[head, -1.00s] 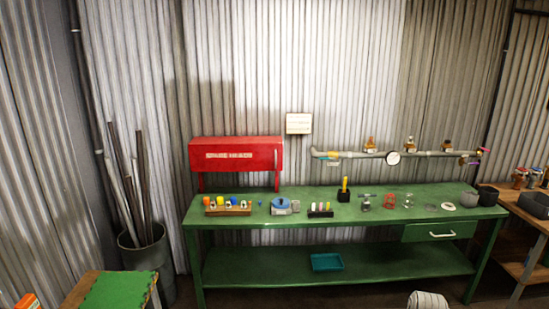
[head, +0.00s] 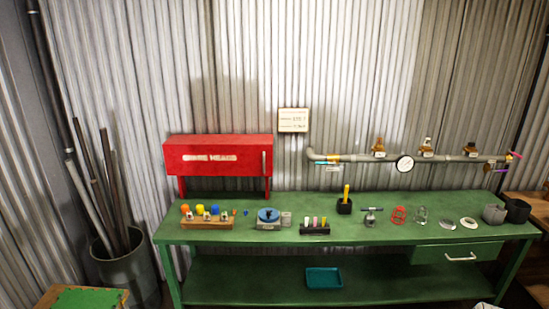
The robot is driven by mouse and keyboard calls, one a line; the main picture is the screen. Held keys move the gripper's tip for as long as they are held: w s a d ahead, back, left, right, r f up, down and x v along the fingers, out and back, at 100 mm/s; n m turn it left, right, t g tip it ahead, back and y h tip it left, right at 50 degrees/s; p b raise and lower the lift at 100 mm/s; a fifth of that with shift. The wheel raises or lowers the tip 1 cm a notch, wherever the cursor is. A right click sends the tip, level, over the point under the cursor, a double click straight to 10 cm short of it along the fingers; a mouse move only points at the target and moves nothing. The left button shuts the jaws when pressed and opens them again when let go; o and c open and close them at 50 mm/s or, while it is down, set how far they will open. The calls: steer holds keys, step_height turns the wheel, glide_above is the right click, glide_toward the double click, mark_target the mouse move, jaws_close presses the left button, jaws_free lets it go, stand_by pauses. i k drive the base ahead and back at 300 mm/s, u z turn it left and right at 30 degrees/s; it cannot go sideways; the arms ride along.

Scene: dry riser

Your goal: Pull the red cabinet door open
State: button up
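The red cabinet (head: 219,155) stands on red legs at the back left of the green workbench, against the corrugated wall. Its front door (head: 215,161) is shut and carries a pale lettered label. A pale vertical handle (head: 264,163) sits near the door's right edge. My gripper is not in view, and nothing touches the cabinet.
The green bench (head: 365,235) has a wooden rack (head: 207,222), a blue round device (head: 268,216), a black rack (head: 314,229) and small parts on top. A pipe with a gauge (head: 404,164) runs right of the cabinet. A bin of pipes (head: 123,265) stands left.

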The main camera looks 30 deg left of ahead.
mark_target(241, 154)
steer(key=u, duration=0.1)
steer(key=i, duration=0.75)
steer(key=u, duration=1)
steer(key=i, duration=0.65)
steer(key=u, duration=0.45)
steer(key=k, duration=0.9)
steer(key=u, duration=0.15)
steer(key=i, duration=0.35)
